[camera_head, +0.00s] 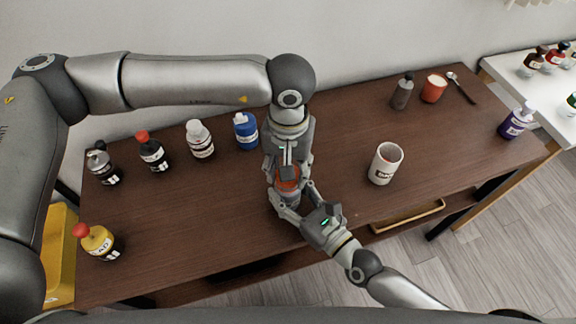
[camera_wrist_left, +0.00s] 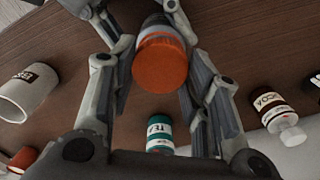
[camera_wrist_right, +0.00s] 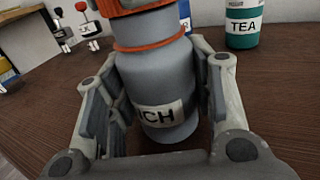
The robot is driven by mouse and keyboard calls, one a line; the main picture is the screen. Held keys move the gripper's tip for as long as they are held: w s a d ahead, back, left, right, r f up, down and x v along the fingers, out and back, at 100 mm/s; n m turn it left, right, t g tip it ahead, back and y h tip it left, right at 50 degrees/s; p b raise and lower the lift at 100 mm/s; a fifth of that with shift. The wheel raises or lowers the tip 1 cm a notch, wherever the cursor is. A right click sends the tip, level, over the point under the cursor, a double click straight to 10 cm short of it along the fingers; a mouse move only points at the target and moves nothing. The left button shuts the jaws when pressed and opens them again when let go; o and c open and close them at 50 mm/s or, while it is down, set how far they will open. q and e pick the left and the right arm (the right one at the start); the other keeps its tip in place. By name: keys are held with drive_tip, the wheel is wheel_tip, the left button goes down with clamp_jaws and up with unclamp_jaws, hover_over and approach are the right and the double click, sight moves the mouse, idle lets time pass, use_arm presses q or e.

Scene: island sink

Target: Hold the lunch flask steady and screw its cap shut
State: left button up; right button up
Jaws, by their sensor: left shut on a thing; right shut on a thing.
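The lunch flask has a grey body (camera_wrist_right: 155,85) with a white label ending in "NCH" and an orange ring at its shoulder. It stands upright on the brown table, and its body also shows in the head view (camera_head: 291,199). My right gripper (camera_head: 296,196) is shut around the body from the front right. The orange cap (camera_wrist_left: 160,65) is above the body, also seen in the head view (camera_head: 287,180). My left gripper (camera_head: 287,171) comes from above and is shut on the cap, a finger on each side. I cannot tell how far the cap is seated.
A white mug (camera_head: 384,166) stands to the right. A yellow bottle (camera_head: 95,242) is at the front left. A teal TEA container (camera_wrist_right: 243,22) stands behind the flask.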

use_arm(q)
drive_tip(key=shift+f, duration=0.55)
drive_tip(key=m, duration=0.5)
drive_tip(key=shift+m, duration=0.4)
drive_tip(key=m, duration=0.7)
drive_tip(key=o, duration=0.7)
